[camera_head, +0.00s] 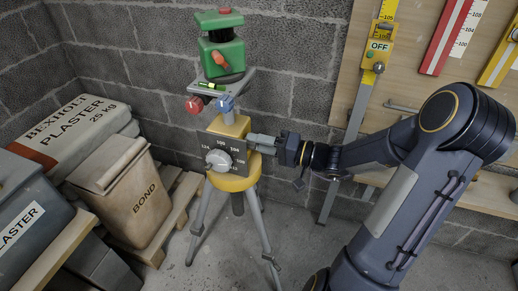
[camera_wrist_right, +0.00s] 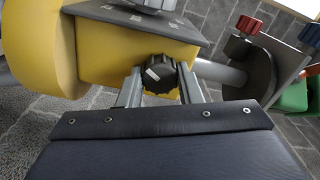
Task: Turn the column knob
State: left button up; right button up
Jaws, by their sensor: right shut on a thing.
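A yellow tripod head (camera_head: 233,183) carries a dark scale plate with a grey dial (camera_head: 219,160) on its front. In the right wrist view, a black ribbed knob (camera_wrist_right: 161,74) with a pale mark sits on the side of the yellow body (camera_wrist_right: 105,52). I take this to be the column knob. My right gripper (camera_head: 262,143) reaches it from the right; its two fingers, seen in the wrist view (camera_wrist_right: 159,86), are shut on the knob from both sides. The knob is hidden in the head view. My left gripper is not in view.
A green instrument (camera_head: 222,55) stands on top, above a red knob (camera_head: 194,105) and a blue knob (camera_head: 224,103). Tripod legs (camera_head: 262,220) spread below. A bond bin (camera_head: 137,200) and plaster bag (camera_head: 72,128) are at left. A wooden board with levels (camera_head: 376,60) is behind my right arm.

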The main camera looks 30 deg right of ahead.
dwell(0.3)
jog(key=o, duration=0.7)
jog(key=shift+s+d, duration=0.1)
jog(key=v, duration=0.7)
jog(key=shift+s+d, duration=0.2)
jog(key=shift+d, duration=0.05)
jog(key=shift+a, duration=0.1)
